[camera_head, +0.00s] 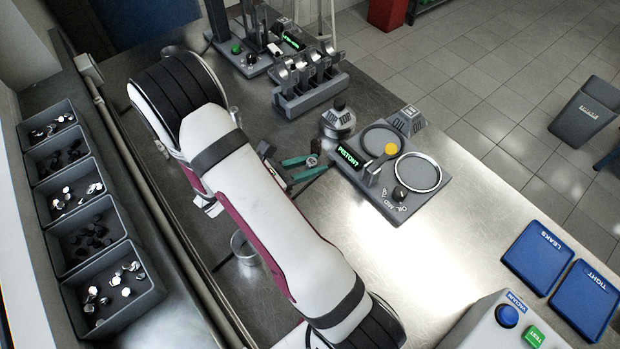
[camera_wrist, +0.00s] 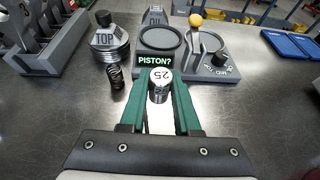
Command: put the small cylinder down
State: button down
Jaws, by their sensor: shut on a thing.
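I cannot tell whether the cylinder's underside touches the bench.
The PISTON? station (camera_head: 367,178) has round recesses and a yellow-knobbed lever. A piston marked TOP (camera_wrist: 108,42) and a dark spring (camera_wrist: 115,76) stand left of my gripper. A grey rack (camera_head: 310,92) is farther back.

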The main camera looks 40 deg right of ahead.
jog(key=s+d+m+g+y, duration=0.2)
jog(key=s+m+g+y, duration=0.4)
jog(key=s+m+g, duration=0.6)
jog(key=s+a+m+y, duration=0.7)
jog(key=s+m+y, duration=0.15)
jog(key=y, duration=0.35)
jog(key=w+a+m+t+y, duration=0.45)
jog(key=m+t+y, duration=0.35)
jog(key=m, duration=0.3)
jog(key=w+d+r+m+t, duration=0.2)
jog(key=w+d+m+t, duration=0.5)
jog(key=w+m+t, duration=0.4)
jog(key=shift+n+t+h, duration=0.4)
jog(key=shift+n, duration=0.05)
jog(key=x, duration=0.3)
jog(key=w+d+f+x, duration=0.1)
jog(key=x, duration=0.7)
jog(key=shift+w+d+f, duration=0.15)
jog(key=shift+d+f, duration=0.1)
jog(key=shift+f, duration=0.15)
jog(key=f, duration=0.4)
jog(key=shift+w+a, duration=0.15)
jog(key=shift+w, duration=0.05)
jog(key=shift+f, duration=0.15)
jog(key=shift+f, duration=0.1)
